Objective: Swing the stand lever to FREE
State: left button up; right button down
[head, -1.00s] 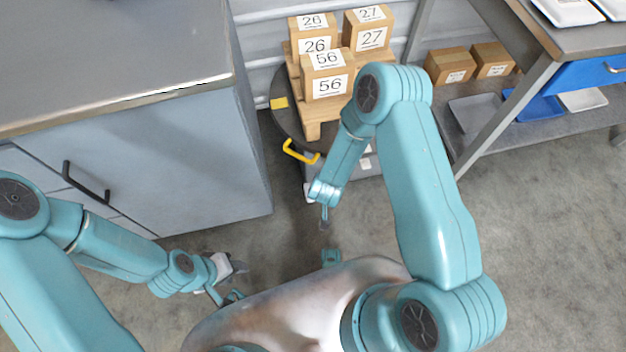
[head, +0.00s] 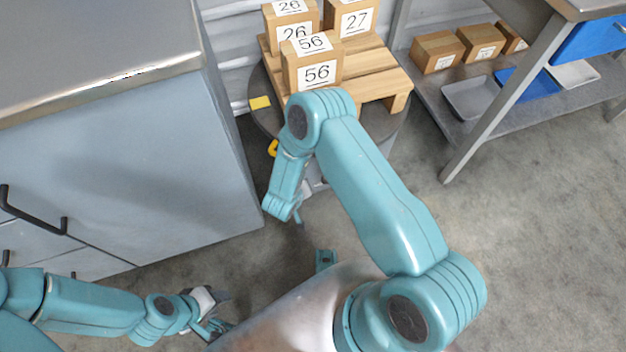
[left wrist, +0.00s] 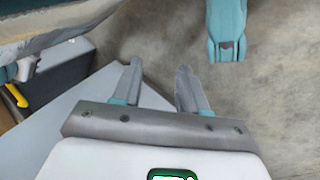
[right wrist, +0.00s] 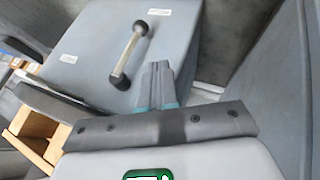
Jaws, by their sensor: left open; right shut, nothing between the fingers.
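The stand is a grey box under a round dark turntable (head: 268,118), standing ahead of me. In the right wrist view its lever (right wrist: 131,52) shows as a grey bar with a rounded knob, on a grey face (right wrist: 90,75) between two small white labels, too small to read. The lever points toward the upper label. My right gripper (right wrist: 155,64) is shut and empty, its tips just beside the lever, apparently apart from it. In the head view my right gripper (head: 298,212) hangs before the stand; the arm hides the lever. My left gripper (head: 220,310) is open and empty, low near my body.
A wooden pallet (head: 375,80) with numbered boxes (head: 312,68) sits on the turntable. A yellow handle (head: 272,147) is partly hidden by my right arm. A grey cabinet (head: 120,150) stands close on the left, a shelved bench (head: 480,125) on the right. Floor between is clear.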

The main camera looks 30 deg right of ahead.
pick_arm(q)
jog(key=shift+n, duration=0.3)
jog(key=f+b, duration=0.3)
jog(key=w+a+f+b, duration=0.1)
jog(key=f+b, duration=0.1)
pick_arm(e)
jog(key=w+d+f, duration=0.3)
jog(key=d+f, duration=0.4)
jog(key=d, duration=0.1)
jog(key=shift+w+d+f, duration=0.15)
jog(key=shift+d+f, duration=0.15)
jog(key=shift+f, duration=0.1)
